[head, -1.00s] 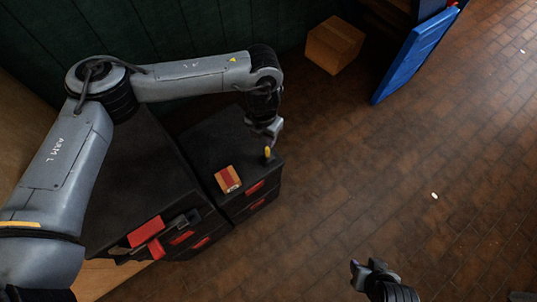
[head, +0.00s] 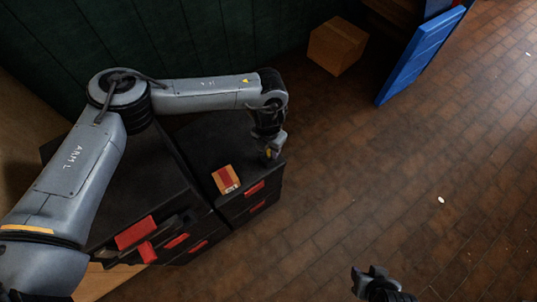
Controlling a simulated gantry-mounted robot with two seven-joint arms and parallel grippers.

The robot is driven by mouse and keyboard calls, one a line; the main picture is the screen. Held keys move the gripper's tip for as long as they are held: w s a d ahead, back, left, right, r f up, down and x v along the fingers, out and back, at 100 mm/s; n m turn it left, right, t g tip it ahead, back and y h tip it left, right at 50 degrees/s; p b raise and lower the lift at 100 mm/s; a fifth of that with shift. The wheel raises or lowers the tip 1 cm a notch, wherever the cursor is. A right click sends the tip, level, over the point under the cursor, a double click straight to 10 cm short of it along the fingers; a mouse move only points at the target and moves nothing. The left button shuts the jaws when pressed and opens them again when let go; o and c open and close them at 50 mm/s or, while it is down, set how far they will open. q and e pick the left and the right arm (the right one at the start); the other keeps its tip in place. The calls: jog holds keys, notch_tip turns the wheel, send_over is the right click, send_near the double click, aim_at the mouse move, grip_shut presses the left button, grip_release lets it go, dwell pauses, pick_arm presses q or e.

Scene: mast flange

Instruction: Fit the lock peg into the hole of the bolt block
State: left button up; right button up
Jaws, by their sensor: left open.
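A small yellow peg (head: 267,153), which may be the lock peg, stands near the right edge of the smaller black cabinet top. My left gripper (head: 270,155) is open and low over that corner, with its fingers at the peg and partly hiding it. I cannot tell whether they touch it. My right gripper (head: 368,273) shows at the bottom edge over the floor, away from the cabinets. Its jaw state is unclear. I cannot make out a bolt block or its hole for certain.
A cardboard box (head: 337,46) and blue panel (head: 421,55) stand behind. The right floor is mostly clear.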

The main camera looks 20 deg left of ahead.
pick_arm(q)
jog(key=shift+f, duration=0.2)
grip_shut()
jog(key=shift+r, duration=0.15)
